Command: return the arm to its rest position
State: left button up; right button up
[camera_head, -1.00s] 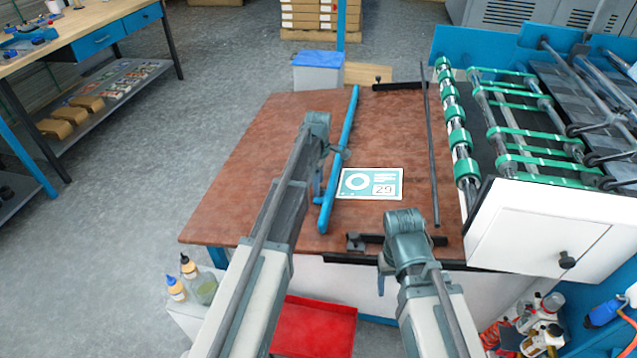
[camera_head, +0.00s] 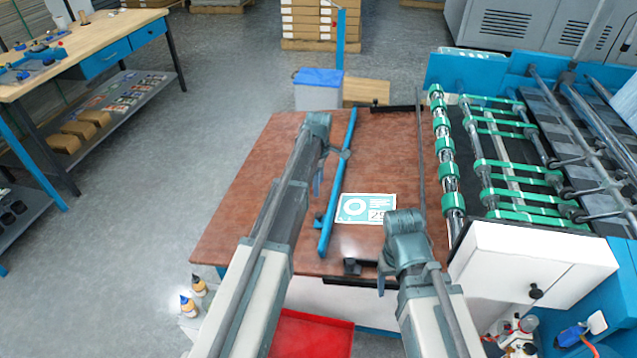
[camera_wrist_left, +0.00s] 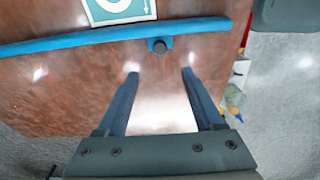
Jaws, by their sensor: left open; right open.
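My left arm reaches over the brown table (camera_head: 255,185) in the head view. Its gripper (camera_head: 318,178) points down near the blue bar and is partly hidden by the wrist. In the left wrist view the left gripper (camera_wrist_left: 160,75) is open, with nothing between its fingers, above the table top. My right arm is bent at the table's front edge, and its gripper (camera_head: 382,277) hangs there, small and mostly hidden behind the wrist. It holds nothing that I can see.
A blue bar (camera_head: 338,185) and a teal-and-white printed card (camera_head: 362,207) lie on the table. The roller machine (camera_head: 510,150) and its white box (camera_head: 525,260) stand close on the right. A red tray (camera_head: 310,335) is below. Open floor (camera_head: 180,200) lies left.

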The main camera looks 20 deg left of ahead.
dwell(0.4)
pick_arm(q)
jog(key=s+d+r+m+p, duration=0.2)
jog(key=s+d+m, duration=0.3)
jog(key=s, duration=0.5)
jog(key=s+d+r+m+p, duration=0.3)
jog(key=s+d+m, duration=0.2)
jog(key=s+m, duration=0.5)
jog(key=s+d+r+m+y+p, duration=0.1)
jog(key=s+d+r+m+p, duration=0.1)
jog(key=s+d+m, duration=0.2)
jog(key=s+m, duration=0.3)
jog(key=s, duration=0.2)
jog(key=shift+s+d+r+p, duration=0.3)
jog(key=shift+s+d+r, duration=0.1)
